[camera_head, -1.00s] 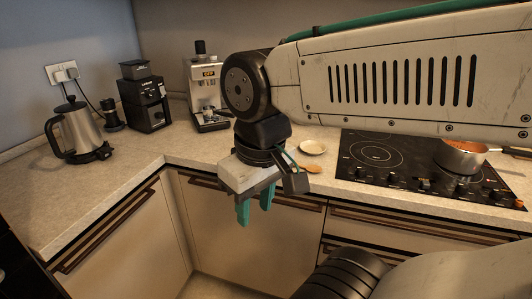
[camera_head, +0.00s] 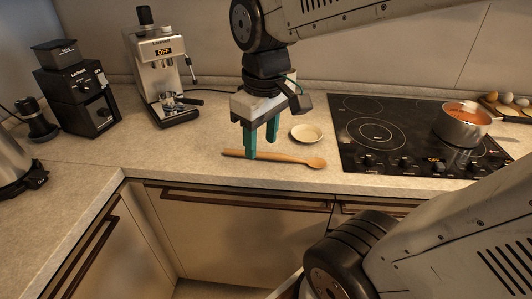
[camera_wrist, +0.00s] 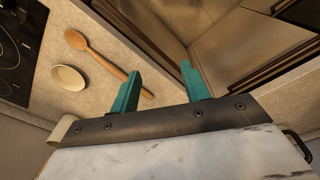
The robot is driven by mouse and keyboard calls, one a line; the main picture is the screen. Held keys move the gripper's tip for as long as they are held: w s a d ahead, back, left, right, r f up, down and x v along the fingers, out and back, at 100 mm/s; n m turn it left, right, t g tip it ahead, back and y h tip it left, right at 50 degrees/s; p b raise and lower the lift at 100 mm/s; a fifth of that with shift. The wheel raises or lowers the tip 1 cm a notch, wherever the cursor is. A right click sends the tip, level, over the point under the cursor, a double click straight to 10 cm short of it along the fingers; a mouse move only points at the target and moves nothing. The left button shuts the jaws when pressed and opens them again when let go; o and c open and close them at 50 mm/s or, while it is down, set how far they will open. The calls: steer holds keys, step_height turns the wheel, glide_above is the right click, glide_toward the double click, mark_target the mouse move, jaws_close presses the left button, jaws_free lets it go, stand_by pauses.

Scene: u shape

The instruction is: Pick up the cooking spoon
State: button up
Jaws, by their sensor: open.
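The wooden cooking spoon (camera_head: 290,159) lies on the counter near its front edge, its bowl end to the right in the head view. It also shows in the wrist view (camera_wrist: 98,58), where one finger hides the end of its handle or stands close to it. My gripper (camera_head: 261,150) is open and empty, with two teal fingers pointing down over the handle side of the spoon. In the wrist view my gripper (camera_wrist: 158,80) has its fingers apart, one near the handle and one over the space beyond the counter edge. I cannot tell whether a finger touches the spoon.
A small pale dish (camera_head: 306,132) sits just behind the spoon. A black cooktop (camera_head: 375,160) with a pot (camera_head: 461,125) of red food is to the right. A coffee machine (camera_head: 161,75) and a grinder (camera_head: 80,95) stand at left. Counter (camera_head: 180,150) left of the spoon is clear.

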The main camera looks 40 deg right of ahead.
mark_target(274, 157)
steer(key=w+d+f+n, duration=0.2)
steer(key=w+f, duration=0.1)
steer(key=w, duration=0.2)
steer(key=w+d+f+n, duration=0.1)
steer(key=w+d+f, duration=0.1)
steer(key=w, duration=0.3)
steer(key=w+d+f+n+g, duration=0.1)
steer(key=w+d+f+n, duration=0.1)
steer(key=w, duration=0.4)
steer(key=shift+d+f+n, duration=0.15)
steer(key=shift+d+f, duration=0.25)
steer(key=shift+d, duration=0.25)
steer(key=shift+d+f+n, duration=0.15)
steer(key=shift+d+f, duration=0.25)
steer(key=shift+d, duration=0.2)
steer(key=shift+w+d+f, duration=0.1)
steer(key=shift+f, duration=0.3)
steer(key=f, duration=0.7)
steer(key=shift+s+d+f, duration=0.1)
steer(key=shift+s, duration=0.15)
jaws_close()
